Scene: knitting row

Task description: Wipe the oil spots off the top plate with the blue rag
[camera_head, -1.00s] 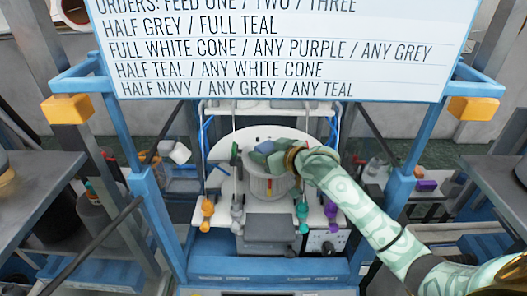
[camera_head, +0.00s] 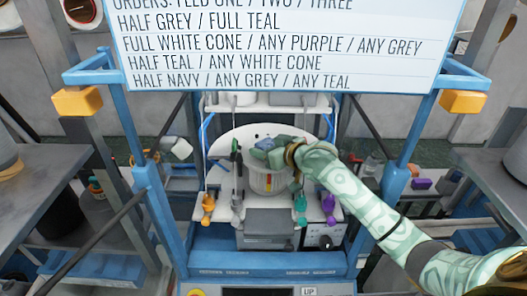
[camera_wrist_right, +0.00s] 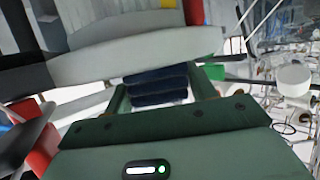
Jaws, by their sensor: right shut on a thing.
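The white top plate (camera_head: 228,144) is the pale round-backed surface in the middle of the blue-framed machine. My right gripper (camera_head: 259,152) reaches over it from the right, above a ribbed pale cylinder. It is shut on the blue rag (camera_head: 265,143), which shows as a small blue patch at the fingers. In the right wrist view, the rag (camera_wrist_right: 156,85) is a dark blue folded stack between the green fingers. A few small dark specks show on the plate behind the gripper; the hand hides part of the plate. My left gripper is not in view.
Orange, grey, teal and purple yarn feeders (camera_head: 329,203) hang along the plate's front. A grey box (camera_head: 268,225) sits below. Blue posts (camera_head: 392,205) flank the machine, and a white order board (camera_head: 275,45) spans above. Thin rods stand left of the hand.

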